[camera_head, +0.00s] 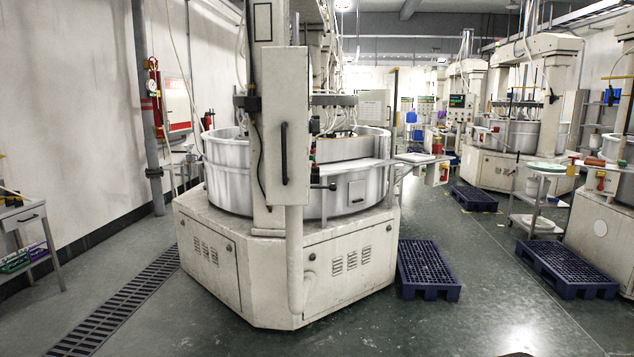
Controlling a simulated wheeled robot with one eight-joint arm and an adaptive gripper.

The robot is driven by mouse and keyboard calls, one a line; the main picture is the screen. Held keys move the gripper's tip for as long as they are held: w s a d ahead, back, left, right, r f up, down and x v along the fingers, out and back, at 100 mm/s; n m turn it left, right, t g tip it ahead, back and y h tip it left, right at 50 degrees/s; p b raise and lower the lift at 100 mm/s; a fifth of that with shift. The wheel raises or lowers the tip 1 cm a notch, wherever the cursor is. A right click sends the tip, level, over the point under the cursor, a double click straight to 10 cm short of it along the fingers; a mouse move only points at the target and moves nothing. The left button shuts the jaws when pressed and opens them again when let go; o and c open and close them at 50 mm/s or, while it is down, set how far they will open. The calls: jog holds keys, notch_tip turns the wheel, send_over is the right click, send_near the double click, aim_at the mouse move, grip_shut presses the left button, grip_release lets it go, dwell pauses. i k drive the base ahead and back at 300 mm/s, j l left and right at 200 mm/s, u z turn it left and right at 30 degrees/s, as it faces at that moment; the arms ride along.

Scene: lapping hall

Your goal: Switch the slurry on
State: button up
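A large cream lapping machine (290,260) with a round pale tub (228,165) stands in the middle. A tall narrow cabinet (285,80) with a black vertical handle (284,152) is on its front; its door looks shut. Just right of the cabinet, at the tub's edge, is a small black lever-like fitting (323,186), with small red and green parts above it. I cannot tell which part is the slurry switch or valve, or whether slurry runs. My gripper is not in view.
A blue pallet (427,268) lies right of the machine, with another pallet (565,265) farther right. A floor grate (115,305) runs along the left. A small side table (25,215) stands at the left edge. Open green floor lies in front.

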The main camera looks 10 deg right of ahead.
aim_at(314, 178)
jog(key=i+l, duration=0.2)
jog(key=i, duration=0.25)
jog(key=i+l, duration=0.25)
jog(key=i, duration=0.2)
jog(key=j+u, duration=0.05)
